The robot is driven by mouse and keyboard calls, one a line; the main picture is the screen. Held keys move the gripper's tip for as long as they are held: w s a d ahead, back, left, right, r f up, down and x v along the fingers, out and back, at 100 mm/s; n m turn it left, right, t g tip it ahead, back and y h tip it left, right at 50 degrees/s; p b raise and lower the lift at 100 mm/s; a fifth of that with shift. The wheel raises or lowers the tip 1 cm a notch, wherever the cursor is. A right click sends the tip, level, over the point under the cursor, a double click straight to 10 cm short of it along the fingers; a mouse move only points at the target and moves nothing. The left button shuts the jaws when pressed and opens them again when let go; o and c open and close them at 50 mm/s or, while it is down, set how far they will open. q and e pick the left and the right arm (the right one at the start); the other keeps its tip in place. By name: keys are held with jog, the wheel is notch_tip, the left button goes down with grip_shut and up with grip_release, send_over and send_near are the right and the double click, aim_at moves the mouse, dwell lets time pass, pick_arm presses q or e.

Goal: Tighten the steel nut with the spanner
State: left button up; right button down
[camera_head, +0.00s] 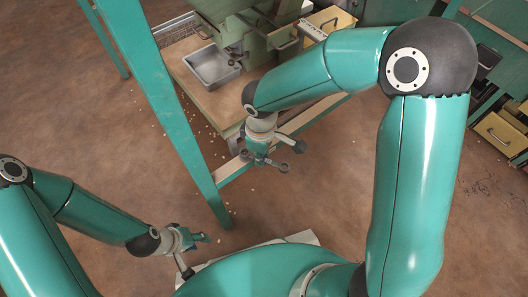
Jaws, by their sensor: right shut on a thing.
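My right gripper (264,147) hangs near the front edge of the workbench, in the middle of the view. It is shut on a small dark grey spanner (273,163), which lies across below its fingers. My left gripper (197,256) is low in the view, left of centre. Its fingers are spread apart and nothing shows between them. Dark round fittings (236,56) show on the front of the green machine (270,43); I cannot tell whether one is the steel nut. The spanner is apart from these fittings.
A grey metal tray (211,69) sits on the wooden bench top (213,101), left of the machine. A teal post (172,110) slants between my two grippers. Drawers (500,133) stand at the right. Small bits lie scattered on the brown floor.

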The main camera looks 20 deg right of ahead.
jog(key=shift+f+b, duration=0.45)
jog(key=shift+f, duration=0.1)
dwell(0.6)
jog(key=shift+w, duration=0.1)
dwell(0.4)
jog(key=shift+f, duration=0.1)
jog(key=shift+s+a+m+b, duration=0.25)
jog(key=shift+a+m+b, duration=0.2)
jog(key=shift+m+b, duration=0.65)
jog(key=shift+s+a+m+b, duration=0.1)
jog(key=shift+a+m+b, duration=0.75)
jog(key=shift+m, duration=1.15)
jog(key=shift+s+a+m+b, duration=0.1)
jog(key=shift+a+m+b, duration=0.7)
jog(key=shift+m, duration=1.2)
jog(key=shift+s+a+m+b, duration=0.1)
jog(key=shift+a+m+b, duration=0.75)
jog(key=shift+m, duration=1.15)
jog(key=shift+d, duration=0.15)
jog(key=shift+d+n+p, duration=0.5)
jog(key=shift+n+p, duration=0.05)
jog(key=shift+n, duration=0.65)
